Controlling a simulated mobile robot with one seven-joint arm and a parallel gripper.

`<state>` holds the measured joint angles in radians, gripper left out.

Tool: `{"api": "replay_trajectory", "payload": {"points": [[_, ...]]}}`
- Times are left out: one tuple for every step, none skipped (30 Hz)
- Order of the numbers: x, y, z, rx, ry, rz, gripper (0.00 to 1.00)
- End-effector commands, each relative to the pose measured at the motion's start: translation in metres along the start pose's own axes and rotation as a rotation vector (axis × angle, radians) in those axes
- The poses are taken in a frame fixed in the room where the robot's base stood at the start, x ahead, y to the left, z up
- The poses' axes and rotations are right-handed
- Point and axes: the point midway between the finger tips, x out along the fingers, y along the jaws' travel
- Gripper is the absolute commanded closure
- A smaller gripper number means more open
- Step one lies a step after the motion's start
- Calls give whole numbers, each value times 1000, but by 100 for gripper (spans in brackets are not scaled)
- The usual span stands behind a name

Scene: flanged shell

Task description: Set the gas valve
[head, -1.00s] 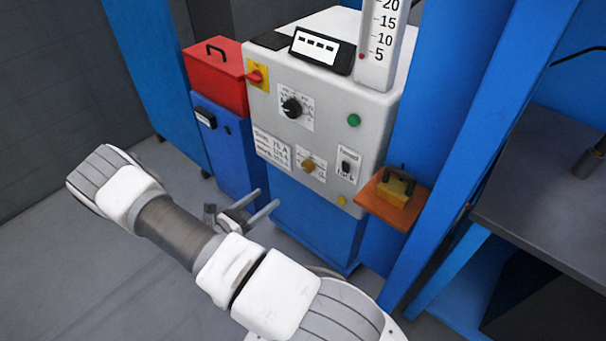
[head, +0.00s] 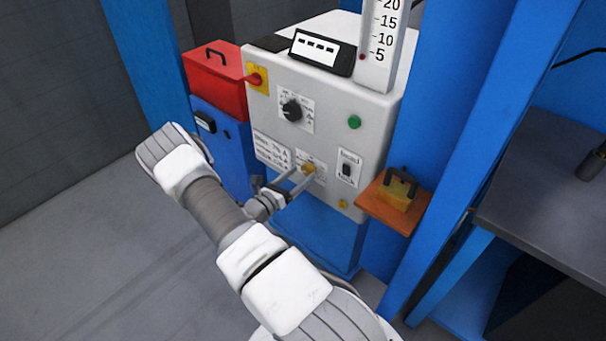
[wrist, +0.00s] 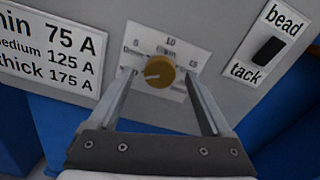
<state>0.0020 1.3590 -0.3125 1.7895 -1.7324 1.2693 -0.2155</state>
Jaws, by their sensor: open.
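The gas valve is a round brass-coloured knob (wrist: 159,71) on a white scale plate (wrist: 186,50) marked 5, 10 and 15. A pale mark on the knob points to the left. The knob also shows in the head view (head: 308,168), low on the front of the white machine (head: 330,125). My gripper (wrist: 157,82) is open, with one finger on each side of the knob and visible gaps between. In the head view my gripper (head: 304,178) is close to the panel; whether the fingertips touch the plate I cannot tell.
A label with amp values (wrist: 55,45) lies left of the knob, and a bead/tack switch (wrist: 268,52) right of it. Above are a black dial (head: 292,110) and a green button (head: 354,121). An orange shelf (head: 372,206) juts out at the right.

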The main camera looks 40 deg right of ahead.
Motion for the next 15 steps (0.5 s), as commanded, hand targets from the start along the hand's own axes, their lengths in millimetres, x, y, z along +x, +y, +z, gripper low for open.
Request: {"api": "replay_trajectory", "payload": {"points": [[7, 0, -1, 1, 1, -3, 17], [10, 0, -1, 1, 1, -2, 17], [13, 0, -1, 0, 1, -1, 17], [15, 0, -1, 0, 1, -1, 17], [17, 0, 0, 0, 1, -1, 17], [18, 0, 0, 0, 1, -1, 17], [19, 0, 0, 0, 1, -1, 17], [20, 0, 0, 0, 1, -1, 17], [20, 0, 0, 0, 1, 0, 17], [20, 0, 0, 0, 1, 0, 17], [20, 0, 0, 0, 1, 0, 17], [20, 0, 0, 0, 1, 0, 17], [20, 0, 0, 0, 1, 0, 17], [20, 0, 0, 0, 1, 0, 17], [20, 0, 0, 0, 1, 0, 17]]}}
